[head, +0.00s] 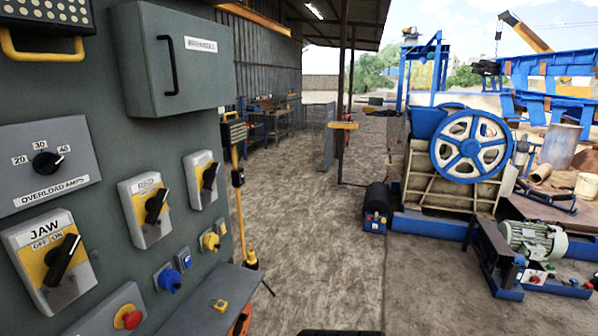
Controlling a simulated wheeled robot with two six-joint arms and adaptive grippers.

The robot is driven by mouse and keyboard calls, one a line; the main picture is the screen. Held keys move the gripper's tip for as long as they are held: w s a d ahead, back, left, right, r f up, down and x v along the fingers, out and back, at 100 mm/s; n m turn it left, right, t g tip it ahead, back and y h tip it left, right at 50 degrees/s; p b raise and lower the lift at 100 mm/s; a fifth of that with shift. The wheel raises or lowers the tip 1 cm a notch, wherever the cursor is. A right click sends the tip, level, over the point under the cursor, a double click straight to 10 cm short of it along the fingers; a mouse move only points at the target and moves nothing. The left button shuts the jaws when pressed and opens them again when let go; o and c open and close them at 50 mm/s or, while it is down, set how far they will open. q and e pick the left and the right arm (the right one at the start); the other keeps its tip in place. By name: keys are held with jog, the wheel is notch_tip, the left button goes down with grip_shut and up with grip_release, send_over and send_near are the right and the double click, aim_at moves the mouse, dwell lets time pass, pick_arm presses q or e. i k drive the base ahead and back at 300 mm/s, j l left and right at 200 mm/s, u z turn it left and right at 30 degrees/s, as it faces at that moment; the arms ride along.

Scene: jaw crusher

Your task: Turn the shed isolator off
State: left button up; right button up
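A grey-green panel (95,100) fills the left side of the head view. It carries three rotary isolators with black handles on yellow and grey plates. The nearest (62,262) is labelled JAW, with OFF and ON marks; its handle slants up to the right, on the ON side. The middle isolator (152,207) has a small label I cannot read surely. The farthest isolator (203,178) has no readable label. Both their handles also slant up to the right. I cannot tell which one is the shed isolator. Neither gripper is in view.
An overload amps dial (46,163), a red stop button (128,318) and a blue socket (168,279) are on the panel. A grey box (180,60) juts out above, and a ledge (200,303) below. A jaw crusher (465,150) stands right; the dirt floor between is mostly clear.

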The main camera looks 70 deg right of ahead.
aim_at(209, 174)
jog(key=z, duration=1.8)
